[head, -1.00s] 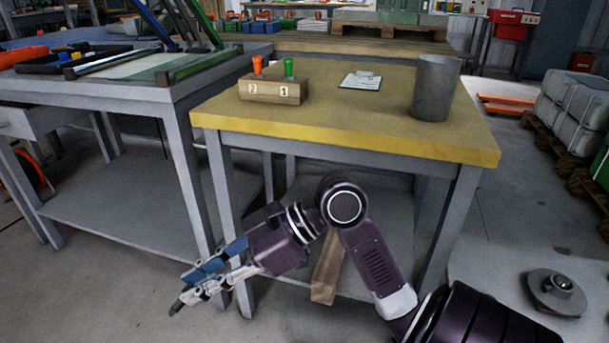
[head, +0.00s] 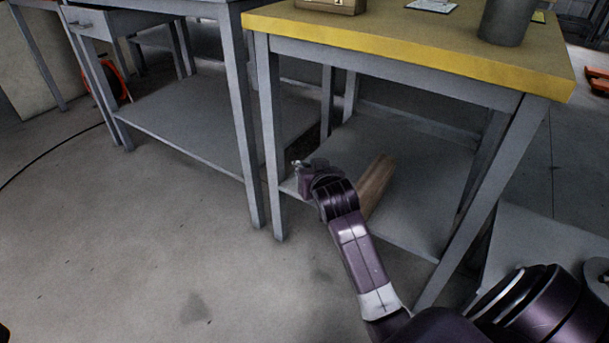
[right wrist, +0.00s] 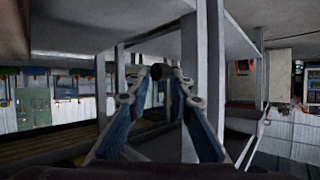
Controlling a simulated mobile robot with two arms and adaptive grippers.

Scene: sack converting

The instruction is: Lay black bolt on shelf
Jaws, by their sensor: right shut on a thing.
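The black bolt (right wrist: 156,71) shows in the right wrist view as a small dark, round end between my fingertips; the rest of it is hidden. My right gripper (right wrist: 158,80) is shut on it. In the head view my right gripper (head: 301,170) is at the front left part of the grey lower shelf (head: 425,190) of the yellow-edged table, below the tabletop. My own wrist mostly hides the fingers there, and the bolt cannot be made out. I cannot tell how high the gripper is above the shelf. My left gripper is not in view.
A brown wooden piece (head: 377,183) lies on the shelf just right of my wrist. Grey table legs (head: 265,140) stand left of the gripper. The yellow-edged tabletop (head: 420,60) is overhead. The shelf's right part is bare. Another table's lower shelf (head: 185,125) stands left.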

